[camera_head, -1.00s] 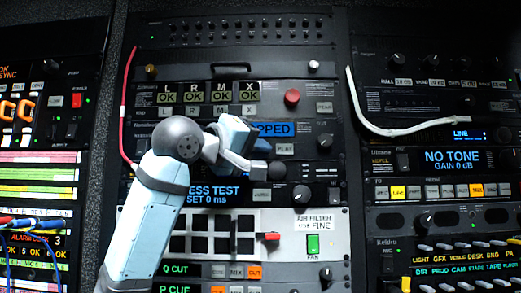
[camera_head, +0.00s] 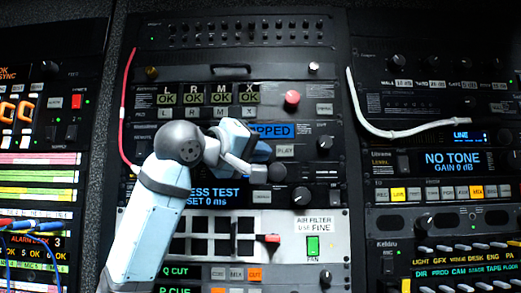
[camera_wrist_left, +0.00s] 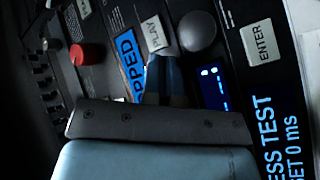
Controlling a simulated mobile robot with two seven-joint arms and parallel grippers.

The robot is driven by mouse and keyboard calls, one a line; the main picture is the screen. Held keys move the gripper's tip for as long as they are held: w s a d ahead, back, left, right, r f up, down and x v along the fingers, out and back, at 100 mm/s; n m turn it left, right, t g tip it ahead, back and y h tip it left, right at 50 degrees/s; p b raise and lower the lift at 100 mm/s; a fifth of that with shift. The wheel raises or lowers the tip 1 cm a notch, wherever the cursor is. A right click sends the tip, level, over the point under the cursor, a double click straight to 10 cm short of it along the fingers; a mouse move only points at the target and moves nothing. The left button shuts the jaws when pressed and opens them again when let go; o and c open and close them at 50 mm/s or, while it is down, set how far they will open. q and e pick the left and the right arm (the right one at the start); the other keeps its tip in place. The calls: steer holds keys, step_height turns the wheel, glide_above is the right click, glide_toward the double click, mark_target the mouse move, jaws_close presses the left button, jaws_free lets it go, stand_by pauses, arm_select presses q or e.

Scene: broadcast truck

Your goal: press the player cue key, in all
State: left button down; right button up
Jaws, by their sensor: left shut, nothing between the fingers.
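The player panel has a blue display (camera_head: 272,131) reading "…PPED", partly covered by my left gripper, and a PLAY key (camera_head: 285,151) to its lower right. My left gripper (camera_head: 262,152) is shut and empty, just left of the PLAY key. In the left wrist view its fingertips (camera_wrist_left: 167,82) are close to the panel between the display and a small lit blue screen. The PLAY key (camera_wrist_left: 155,34) shows clear beyond them. I cannot make out a cue key; part of the panel there is hidden by the gripper. Contact cannot be told. My right gripper is not in view.
A red knob (camera_head: 292,98) is above the display. A dark round knob (camera_head: 300,196) and an ENTER key (camera_wrist_left: 262,44) are by the "…ESS TEST" display (camera_head: 215,195) below. A red cable (camera_head: 126,100) hangs left; a white cable (camera_head: 375,128) crosses the right rack.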

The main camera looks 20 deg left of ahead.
arm_select(q)
steer(key=shift+w+a, duration=0.1)
steer(key=shift+w, duration=0.2)
stand_by(0.7)
steer(key=shift+s, duration=0.1)
steer(key=shift+s+d, duration=0.2)
steer(key=shift+s, duration=0.4)
steer(key=s, duration=0.2)
steer(key=s+d, duration=0.1)
steer(key=s, duration=0.1)
steer(key=shift+s+d, duration=0.2)
steer(key=shift+s, duration=0.2)
stand_by(0.9)
